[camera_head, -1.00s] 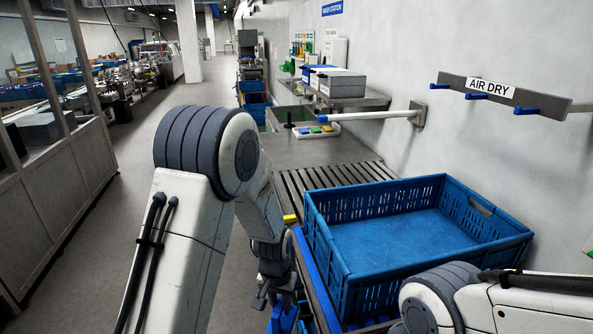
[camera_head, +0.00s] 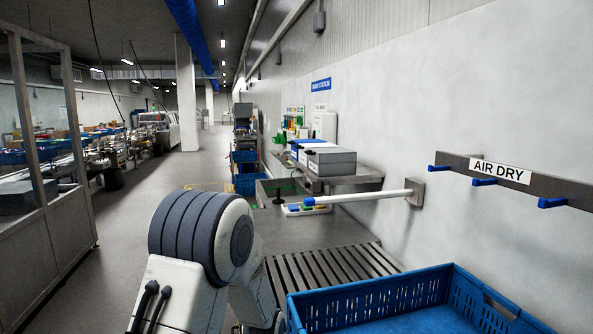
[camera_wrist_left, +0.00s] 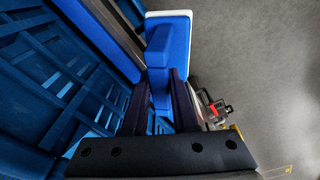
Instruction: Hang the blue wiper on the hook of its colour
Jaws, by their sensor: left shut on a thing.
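In the left wrist view my left gripper (camera_wrist_left: 158,110) is shut on a blue piece with a white edge, which looks like the blue wiper (camera_wrist_left: 168,42). Its full shape is not visible. In the head view my left arm stands at the bottom, and its gripper is below the picture. A grey rail marked AIR DRY on the right wall carries blue hooks (camera_head: 483,182). Small coloured items (camera_head: 295,118) hang at the far wash station, too small to tell apart. My right gripper is not in view.
A blue crate (camera_head: 385,301) stands on the slatted roller bench (camera_head: 322,268) at lower right, and its lattice wall shows in the left wrist view. A white bar (camera_head: 365,196) juts from the wall.

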